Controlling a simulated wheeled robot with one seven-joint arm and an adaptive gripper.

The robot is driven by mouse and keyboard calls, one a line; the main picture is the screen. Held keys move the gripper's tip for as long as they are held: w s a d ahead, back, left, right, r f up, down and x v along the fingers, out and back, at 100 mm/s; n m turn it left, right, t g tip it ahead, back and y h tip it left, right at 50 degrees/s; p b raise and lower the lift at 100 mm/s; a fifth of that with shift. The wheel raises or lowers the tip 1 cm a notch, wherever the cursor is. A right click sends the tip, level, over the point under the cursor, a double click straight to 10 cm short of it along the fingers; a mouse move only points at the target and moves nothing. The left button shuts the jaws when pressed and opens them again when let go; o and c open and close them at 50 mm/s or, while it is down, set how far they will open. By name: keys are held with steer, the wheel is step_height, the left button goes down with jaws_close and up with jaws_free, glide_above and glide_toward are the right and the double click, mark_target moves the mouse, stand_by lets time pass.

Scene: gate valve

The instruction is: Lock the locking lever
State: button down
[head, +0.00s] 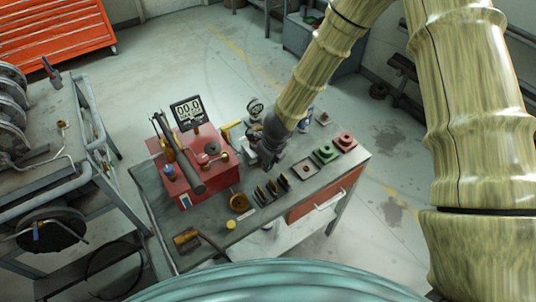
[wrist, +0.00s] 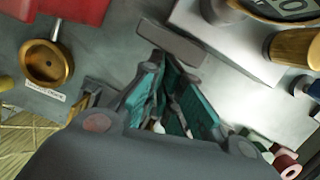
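My gripper (head: 266,148) is over the back middle of the bench, just right of the red machine (head: 190,165). In the wrist view its two teal-padded fingers (wrist: 174,76) stand apart with a gap between them. A flat grey bar (wrist: 172,42) lies just beyond the fingertips; it may be part of the locking lever, but I cannot tell, nor whether the fingers touch it. In the head view my gripper hides what is directly beneath it. A small dial gauge (head: 255,106) stands close behind it.
A brass ring-shaped part (wrist: 46,62) with a label sits on the bench, left in the wrist view. A brass knob (wrist: 296,47) is at the right. Green (head: 325,153) and red (head: 345,141) flanged pieces stand right of my gripper. The bench front (head: 262,222) has some clear room.

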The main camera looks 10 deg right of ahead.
steer(key=v, duration=1.1)
steer(key=shift+s+r, duration=0.2)
stand_by(0.4)
stand_by(0.5)
